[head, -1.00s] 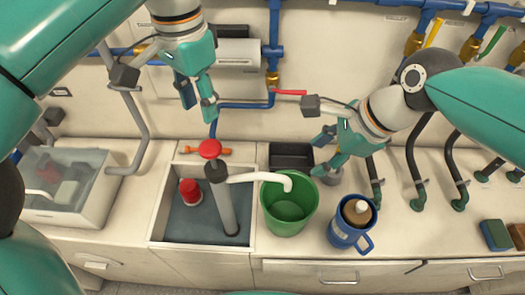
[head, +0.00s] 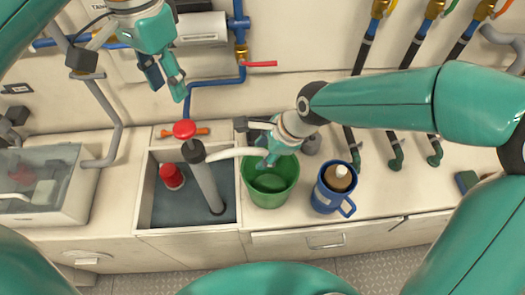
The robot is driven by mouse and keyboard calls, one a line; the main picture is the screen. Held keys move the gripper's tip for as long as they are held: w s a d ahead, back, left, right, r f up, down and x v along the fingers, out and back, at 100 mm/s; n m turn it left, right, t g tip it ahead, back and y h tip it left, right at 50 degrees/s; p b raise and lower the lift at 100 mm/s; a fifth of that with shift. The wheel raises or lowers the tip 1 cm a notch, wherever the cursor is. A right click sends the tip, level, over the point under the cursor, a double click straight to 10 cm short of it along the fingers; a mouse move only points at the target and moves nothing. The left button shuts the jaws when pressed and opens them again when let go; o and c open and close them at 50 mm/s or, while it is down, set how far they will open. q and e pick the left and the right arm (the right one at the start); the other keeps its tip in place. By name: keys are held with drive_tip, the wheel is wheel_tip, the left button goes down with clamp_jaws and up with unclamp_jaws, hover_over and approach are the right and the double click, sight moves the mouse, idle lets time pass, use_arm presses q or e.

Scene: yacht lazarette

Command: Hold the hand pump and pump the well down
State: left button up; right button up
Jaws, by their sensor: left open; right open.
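The hand pump stands tilted in the well, with a grey tube (head: 207,188), a black collar, a red knob (head: 184,130) on top and a white spout (head: 225,153) reaching right. The well (head: 188,229) is a rectangular basin with dark water covering the tube's foot. A green bucket (head: 268,198) stands right of the well, under the spout. My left gripper (head: 167,88) is open and empty, above and behind the red knob. My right gripper (head: 266,157) is open at the spout's outer end, over the bucket's back rim, hiding the spout tip. I cannot tell whether it touches the spout.
A red-topped fitting (head: 171,176) sits in the well's left side. A blue mug (head: 333,190) stands right of the bucket. A clear-lidded box (head: 45,185) is at the left. Blue pipes and a red-handled valve (head: 262,64) run along the wall. Hoses rise at the back right.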

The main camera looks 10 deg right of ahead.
drive_tip(key=shift+w+a+f, duration=0.1)
drive_tip(key=shift+a+f, duration=0.1)
drive_tip(key=shift+f, duration=0.35)
clamp_jaws()
drive_tip(key=c, duration=0.6)
unclamp_jaws()
drive_tip(key=shift+c, duration=0.2)
clamp_jaws()
